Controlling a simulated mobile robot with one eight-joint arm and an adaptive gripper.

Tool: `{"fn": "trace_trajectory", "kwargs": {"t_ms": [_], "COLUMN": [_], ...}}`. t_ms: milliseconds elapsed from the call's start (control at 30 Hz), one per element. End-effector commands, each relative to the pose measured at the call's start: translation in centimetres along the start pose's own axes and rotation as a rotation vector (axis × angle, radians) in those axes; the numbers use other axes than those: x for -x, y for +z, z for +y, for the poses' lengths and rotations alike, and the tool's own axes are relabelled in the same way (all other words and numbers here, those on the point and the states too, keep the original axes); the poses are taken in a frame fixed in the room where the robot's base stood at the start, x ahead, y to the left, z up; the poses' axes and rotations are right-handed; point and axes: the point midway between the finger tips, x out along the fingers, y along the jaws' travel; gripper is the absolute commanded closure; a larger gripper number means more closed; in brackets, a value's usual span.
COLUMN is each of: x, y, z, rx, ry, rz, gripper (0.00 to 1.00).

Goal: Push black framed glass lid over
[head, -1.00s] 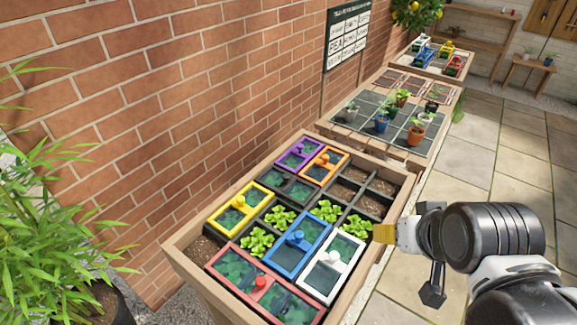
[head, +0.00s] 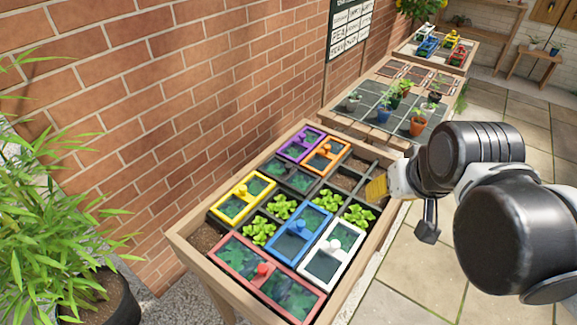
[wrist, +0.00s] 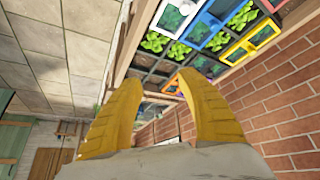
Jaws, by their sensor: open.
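A dark pane in a black frame (head: 300,182) lies in the planter bed, between the yellow lid (head: 240,209) and the purple lid (head: 301,145). A similar dark pane (head: 278,167) adjoins it toward the wall. I cannot tell whether these two panes are one lid. My gripper (head: 376,189) is above the right side of the bed, apart from the black frame. Its two yellow fingers (wrist: 160,78) are spread with nothing between them in the wrist view.
The wooden bed (head: 203,280) also holds orange (head: 327,155), blue (head: 301,232), white (head: 331,250) and red (head: 262,277) framed lids, with several leafy plants. A brick wall (head: 150,120) rises on the left. A second planter (head: 352,128) with pots stands beyond.

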Motion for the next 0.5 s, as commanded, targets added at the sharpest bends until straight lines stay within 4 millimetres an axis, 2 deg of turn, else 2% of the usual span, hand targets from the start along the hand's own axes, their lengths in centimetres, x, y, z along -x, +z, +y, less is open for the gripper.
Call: {"fn": "trace_trajectory", "kwargs": {"t_ms": [33, 167, 267, 367, 500], "x": [0.2, -0.9, -2.5, -4.7, -8.8], "y": [-2.6, -7.9, -11.5, -14.8, -18.4], "z": [-0.6, -2.3, -3.9, -5.7, -8.7], "rx": [0.027, 0.094, 0.147, 0.200, 0.276], "ry": [-0.010, -0.032, -0.050, -0.067, -0.091], "rz": [-0.026, -0.101, -0.158, -0.215, -0.293], "gripper": [0.55, 0.55, 0.55, 0.55, 0.55]}}
